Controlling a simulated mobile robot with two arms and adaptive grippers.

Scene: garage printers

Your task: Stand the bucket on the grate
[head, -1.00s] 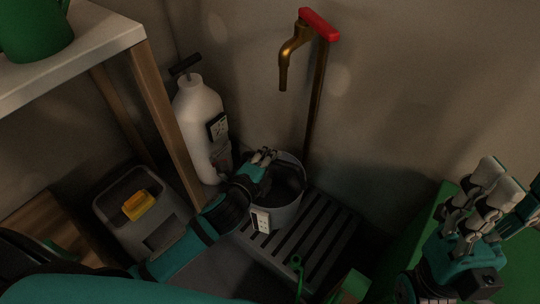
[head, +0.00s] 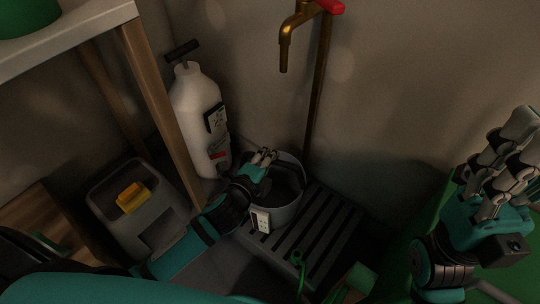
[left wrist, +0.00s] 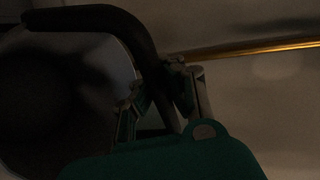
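The grey bucket (head: 290,211) with a white label stands over the back left part of the slatted grate (head: 322,240). I cannot tell whether its whole base rests on the slats. My left gripper (head: 264,157) is at the bucket's top on the left. In the left wrist view, a thick dark curved bar (left wrist: 95,17), seemingly the bucket's handle, runs in between the fingers of the left gripper (left wrist: 165,95), which look closed on it. The bucket's inside is dark. My right gripper (head: 515,150) is empty at the right, its fingers apart and pointing up.
A white pump bottle (head: 197,118) stands close behind the bucket on the left. A brass tap (head: 287,40) hangs from a pipe above. A grey container with a yellow part (head: 140,215) and a wooden table leg (head: 160,115) are at left. A green hose end (head: 298,258) lies in front.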

